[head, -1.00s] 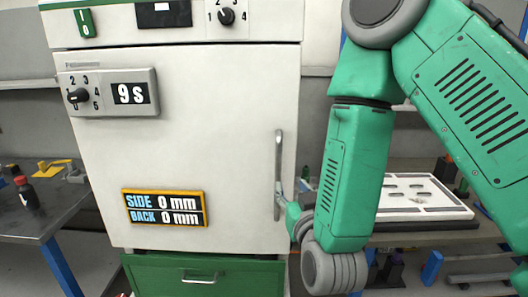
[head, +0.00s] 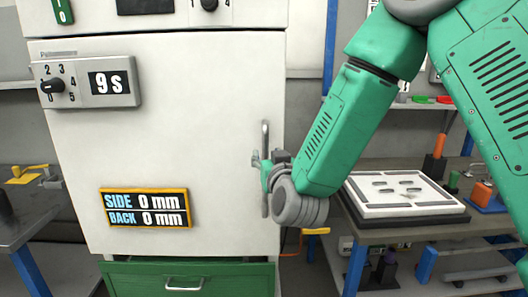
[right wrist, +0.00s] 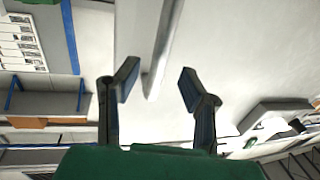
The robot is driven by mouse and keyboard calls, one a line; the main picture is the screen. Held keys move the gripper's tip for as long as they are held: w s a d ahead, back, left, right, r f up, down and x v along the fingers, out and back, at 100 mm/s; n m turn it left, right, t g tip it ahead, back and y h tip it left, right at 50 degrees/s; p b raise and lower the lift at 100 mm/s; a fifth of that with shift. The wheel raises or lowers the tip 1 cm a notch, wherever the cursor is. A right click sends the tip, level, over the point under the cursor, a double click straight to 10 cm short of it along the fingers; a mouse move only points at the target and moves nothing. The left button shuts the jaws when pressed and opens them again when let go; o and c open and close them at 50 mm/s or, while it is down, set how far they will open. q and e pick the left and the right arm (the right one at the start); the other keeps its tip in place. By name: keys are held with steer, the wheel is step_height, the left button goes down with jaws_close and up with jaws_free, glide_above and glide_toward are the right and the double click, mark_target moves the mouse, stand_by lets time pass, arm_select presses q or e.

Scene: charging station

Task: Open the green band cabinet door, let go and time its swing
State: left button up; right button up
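My right gripper (head: 260,161) is at the handle in the head view. In the right wrist view its fingers (right wrist: 158,82) are spread apart, with the handle's end between the tips in the picture. Contact cannot be told. The door carries a dial panel (head: 86,80) reading 9 s. My left gripper is not in view.
A sign (head: 145,209) on the door reads SIDE 0 mm, BACK 0 mm. A green drawer (head: 230,280) is below the door. A table (head: 345,200) with a white tray (head: 400,190) stands to the right, a dark table (head: 30,220) to the left.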

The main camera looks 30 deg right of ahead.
mark_target(266, 152)
steer(key=shift+x, duration=2)
jaws_close()
steer(key=shift+s+f, duration=0.1)
steer(key=shift+s, duration=0.05)
